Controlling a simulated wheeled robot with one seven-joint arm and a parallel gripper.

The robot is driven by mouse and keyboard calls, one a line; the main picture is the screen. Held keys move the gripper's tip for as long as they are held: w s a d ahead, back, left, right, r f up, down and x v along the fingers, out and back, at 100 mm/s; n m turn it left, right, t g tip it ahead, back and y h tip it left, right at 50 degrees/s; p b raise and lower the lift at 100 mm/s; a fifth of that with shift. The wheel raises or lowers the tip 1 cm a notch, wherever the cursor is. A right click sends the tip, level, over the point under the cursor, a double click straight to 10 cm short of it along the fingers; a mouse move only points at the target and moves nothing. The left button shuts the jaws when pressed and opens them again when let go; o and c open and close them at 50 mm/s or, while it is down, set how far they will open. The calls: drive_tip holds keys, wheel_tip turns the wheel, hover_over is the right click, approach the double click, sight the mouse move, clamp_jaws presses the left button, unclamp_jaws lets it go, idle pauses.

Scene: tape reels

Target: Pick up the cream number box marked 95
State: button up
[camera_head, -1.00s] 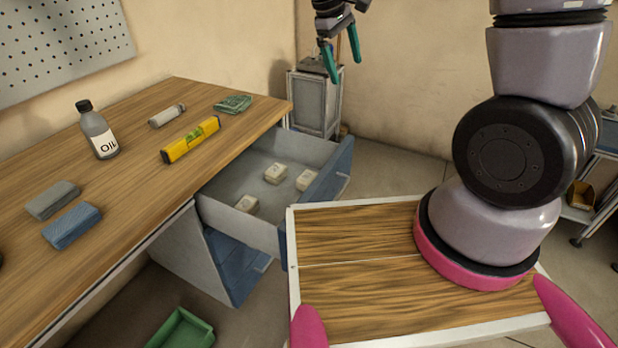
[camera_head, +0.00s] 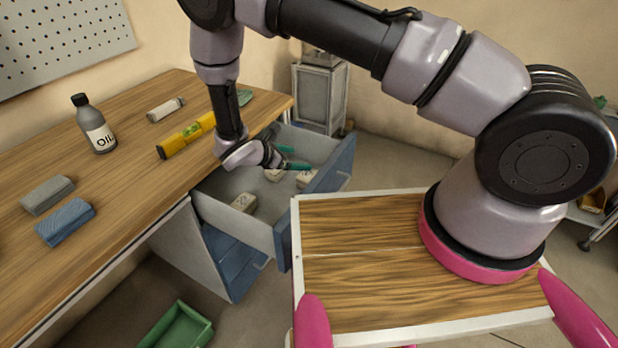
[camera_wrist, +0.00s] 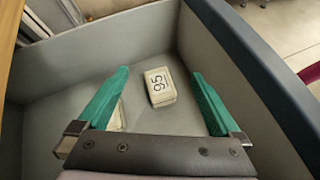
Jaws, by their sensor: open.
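The cream number box marked 95 (camera_wrist: 160,86) lies on the drawer floor in the wrist view, its number facing up. It sits between the lines of my two green fingers, near their tips, and neither finger touches it. My gripper (camera_wrist: 160,74) is open and empty. In the head view my gripper (camera_head: 296,158) is over the drawer's far part, close to two cream boxes, one box (camera_head: 274,175) and another box (camera_head: 306,179). Their numbers are too small to read there. A second cream box (camera_wrist: 116,118) is partly hidden behind the left finger.
The open drawer (camera_head: 262,232) has grey walls and a blue front close around my gripper. Another cream box (camera_head: 243,203) lies nearer in it. The workbench (camera_head: 120,175) beside it holds an oil bottle (camera_head: 97,128) and a yellow level (camera_head: 175,143).

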sight(312, 173)
drive_tip(key=f+n, duration=0.1)
drive_tip(key=f, duration=0.1)
drive_tip(key=f+n+t, duration=0.1)
drive_tip(key=f, duration=0.1)
drive_tip(key=s+f+n, duration=0.1)
drive_tip(key=f, duration=0.1)
drive_tip(key=shift+a+f+t, duration=0.1)
drive_tip(key=shift+a+t, duration=0.3)
drive_tip(key=x, duration=1)
drive_tip(key=shift+w+f, duration=0.3)
drive_tip(key=c, duration=1.5)
